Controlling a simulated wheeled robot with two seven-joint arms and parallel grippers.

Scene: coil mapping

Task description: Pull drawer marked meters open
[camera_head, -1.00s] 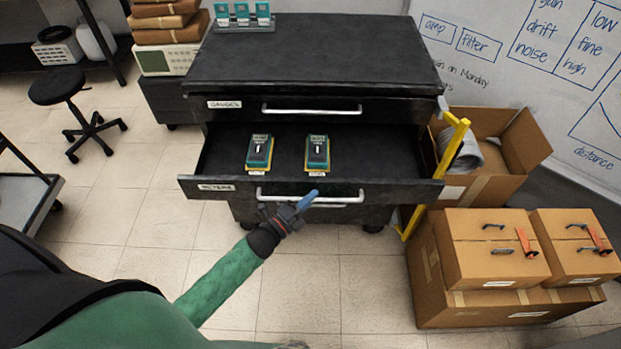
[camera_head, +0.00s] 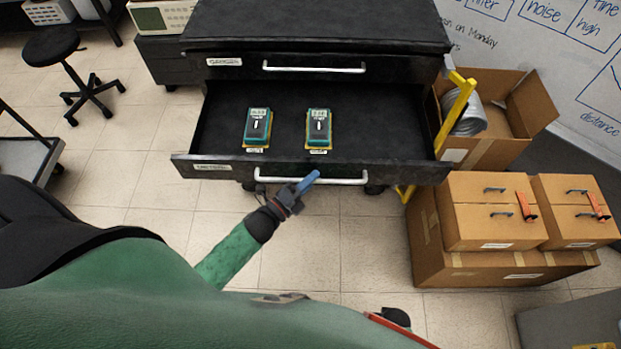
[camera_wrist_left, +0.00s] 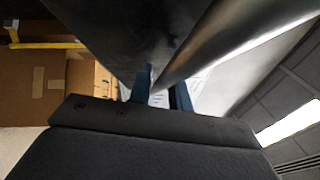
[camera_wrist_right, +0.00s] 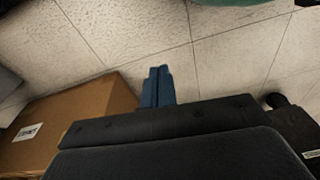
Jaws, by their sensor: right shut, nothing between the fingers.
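The lower drawer (camera_head: 225,171) of the black cabinet stands well open; its front label (camera_head: 211,167) is hard to read now. Two green-and-yellow meters (camera_head: 257,128) (camera_head: 318,129) stand inside it. Its silver handle (camera_head: 345,181) runs along the front and also shows in the left wrist view (camera_wrist_left: 215,45). My left gripper (camera_head: 309,182) is at the middle of this handle, with the bar between its blue fingers (camera_wrist_left: 160,92); it appears shut on it. My right gripper (camera_wrist_right: 158,88) is shut and empty above the floor, away from the drawer.
The upper drawer (camera_head: 400,65), labelled gauges, is shut. Cardboard boxes (camera_head: 435,260) stand at right, beside a yellow post (camera_head: 455,105) and an open box (camera_head: 530,105). A black stool (camera_head: 50,45) and a cart (camera_head: 30,155) stand at left.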

